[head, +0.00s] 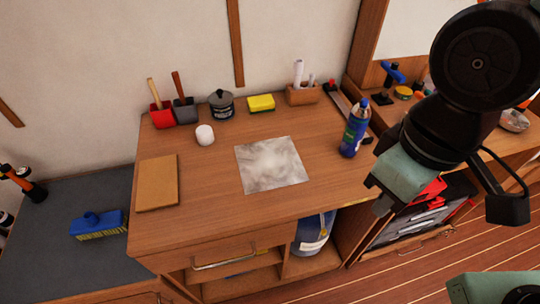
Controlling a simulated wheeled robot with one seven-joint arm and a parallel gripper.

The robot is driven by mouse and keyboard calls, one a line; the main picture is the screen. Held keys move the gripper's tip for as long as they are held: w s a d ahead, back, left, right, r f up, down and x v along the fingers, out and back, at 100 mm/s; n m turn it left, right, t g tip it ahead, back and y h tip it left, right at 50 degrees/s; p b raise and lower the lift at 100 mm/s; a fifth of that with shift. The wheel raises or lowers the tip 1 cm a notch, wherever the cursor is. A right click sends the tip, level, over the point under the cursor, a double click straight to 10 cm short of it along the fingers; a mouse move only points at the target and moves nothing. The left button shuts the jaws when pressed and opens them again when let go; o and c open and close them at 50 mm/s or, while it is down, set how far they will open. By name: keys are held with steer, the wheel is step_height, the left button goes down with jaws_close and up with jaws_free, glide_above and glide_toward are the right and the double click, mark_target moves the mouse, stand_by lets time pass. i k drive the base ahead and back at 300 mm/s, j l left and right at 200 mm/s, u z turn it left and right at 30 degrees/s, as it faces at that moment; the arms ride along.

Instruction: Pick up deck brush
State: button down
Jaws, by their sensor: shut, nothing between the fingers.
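The deck brush, with a blue body, a knob-like grip and yellow bristles (98,226), lies on the dark grey counter at the lower left, bristles downward. It is in plain view and nothing touches it. My gripper (380,202) is at the right, in front of the desk's right end, far from the brush. It is shut and empty. Its fingers are small in view and partly hidden by the greenish hand.
A wooden desk (215,215) stands between brush and gripper, bearing a brown board (157,182), a grey patterned sheet (271,165), a white cup (205,135) and a blue bottle (354,130). An orange-and-black tool (22,182) lies behind the brush. Counter in front of the brush is clear.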

mark_target(91, 225)
steer(key=u, duration=1.9)
